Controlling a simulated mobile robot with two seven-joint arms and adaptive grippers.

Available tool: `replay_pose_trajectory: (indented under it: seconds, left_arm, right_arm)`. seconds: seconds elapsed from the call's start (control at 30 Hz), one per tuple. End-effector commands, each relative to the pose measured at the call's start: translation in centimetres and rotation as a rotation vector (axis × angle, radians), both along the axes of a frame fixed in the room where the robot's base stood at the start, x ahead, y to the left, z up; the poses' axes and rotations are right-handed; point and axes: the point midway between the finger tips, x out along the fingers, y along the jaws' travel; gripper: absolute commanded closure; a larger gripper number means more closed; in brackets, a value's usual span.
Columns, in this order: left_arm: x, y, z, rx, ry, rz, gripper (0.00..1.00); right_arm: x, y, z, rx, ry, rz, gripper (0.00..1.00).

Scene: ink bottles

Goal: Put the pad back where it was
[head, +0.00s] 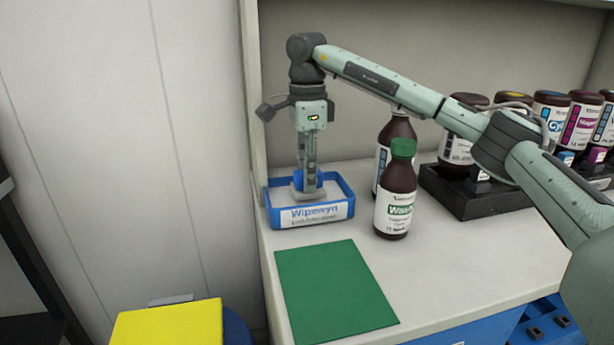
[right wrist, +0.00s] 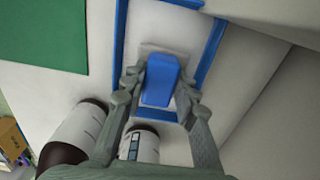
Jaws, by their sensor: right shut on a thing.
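The pad has a blue grip (right wrist: 158,82) on a pale grey base; in the head view its grey base (head: 311,194) shows low inside the blue-rimmed tray (head: 348,192). The tray's front label reads "Wipewyn". My right gripper (head: 306,184) points straight down into the tray and is shut on the pad's blue grip. In the right wrist view the gripper's fingers (right wrist: 160,88) lie on both sides of the grip. I cannot tell whether the pad's base touches the tray floor. My left gripper is not in view.
A green-capped brown bottle (head: 397,195) stands right of the tray, with another brown bottle (head: 382,150) behind it. A black rack (head: 480,200) of several bottles is at the right. A green mat (head: 335,290) lies in front. A wall is close on the left.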

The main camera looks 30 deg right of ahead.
Motion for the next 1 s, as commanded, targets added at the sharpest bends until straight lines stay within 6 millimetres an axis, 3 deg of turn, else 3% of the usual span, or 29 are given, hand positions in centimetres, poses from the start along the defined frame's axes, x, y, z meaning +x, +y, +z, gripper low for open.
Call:
replay_pose_trajectory:
  seconds: [0.43,0.47,0.6,0.87,1.0]
  left_arm:
    - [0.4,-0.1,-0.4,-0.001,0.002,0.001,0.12]
    - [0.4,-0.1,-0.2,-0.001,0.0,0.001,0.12]
    - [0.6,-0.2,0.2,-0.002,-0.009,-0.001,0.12]
    - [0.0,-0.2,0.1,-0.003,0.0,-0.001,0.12]
    - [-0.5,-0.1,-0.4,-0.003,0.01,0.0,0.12]
  right_arm:
    - [0.0,0.0,-1.2,0.001,-0.001,0.0,0.99]
    - [0.0,0.0,-1.1,0.001,-0.001,0.0,0.68]
    - [0.0,0.0,-1.1,0.001,-0.001,0.0,0.51]
    - [0.0,0.0,-1.1,0.001,-0.001,0.0,0.51]
    - [0.0,0.1,-0.2,0.001,-0.003,0.0,0.51]
